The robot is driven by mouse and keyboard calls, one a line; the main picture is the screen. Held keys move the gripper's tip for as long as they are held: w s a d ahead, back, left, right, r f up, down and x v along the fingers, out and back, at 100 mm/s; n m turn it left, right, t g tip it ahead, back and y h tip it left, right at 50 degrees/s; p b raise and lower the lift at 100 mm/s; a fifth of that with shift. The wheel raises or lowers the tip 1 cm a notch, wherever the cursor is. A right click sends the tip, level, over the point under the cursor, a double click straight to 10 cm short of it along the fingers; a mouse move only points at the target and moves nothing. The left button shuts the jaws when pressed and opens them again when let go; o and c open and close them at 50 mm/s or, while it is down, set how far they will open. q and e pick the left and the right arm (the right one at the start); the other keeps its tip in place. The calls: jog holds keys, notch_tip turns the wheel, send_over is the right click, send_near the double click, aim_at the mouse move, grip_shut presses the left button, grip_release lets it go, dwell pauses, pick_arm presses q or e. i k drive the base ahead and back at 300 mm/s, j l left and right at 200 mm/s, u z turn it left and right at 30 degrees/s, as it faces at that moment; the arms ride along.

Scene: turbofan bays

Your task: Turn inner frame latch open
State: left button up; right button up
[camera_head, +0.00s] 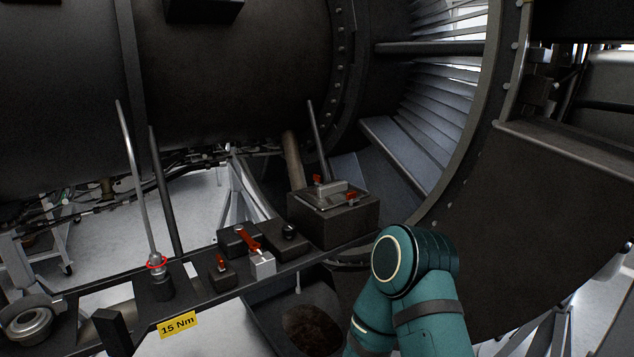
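Several red latch levers show on the dark rail. A larger red lever (248,239) lies slanted between a dark block and a light grey block (262,264). A small red lever (221,263) sits on a low dark block to its left. Two more small red levers, one at the back (317,180) and one at the right (352,196), are on top of a dark box (335,218). I cannot tell which of these is the inner frame latch. A teal link of my arm stands at the lower right. Neither gripper is in view.
The rail (205,290) carries a tall thin rod on a base with a red ring (156,262), a yellow "15 Nm" label (178,325) and a round metal fitting (30,325). A dark bin (265,310) hangs below. The large engine casing (230,70) fills the back.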

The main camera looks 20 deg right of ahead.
aim_at(317, 177)
jog(key=k+z, duration=0.1)
jog(key=z, duration=0.35)
jog(key=k+z, duration=0.15)
jog(key=z, duration=0.3)
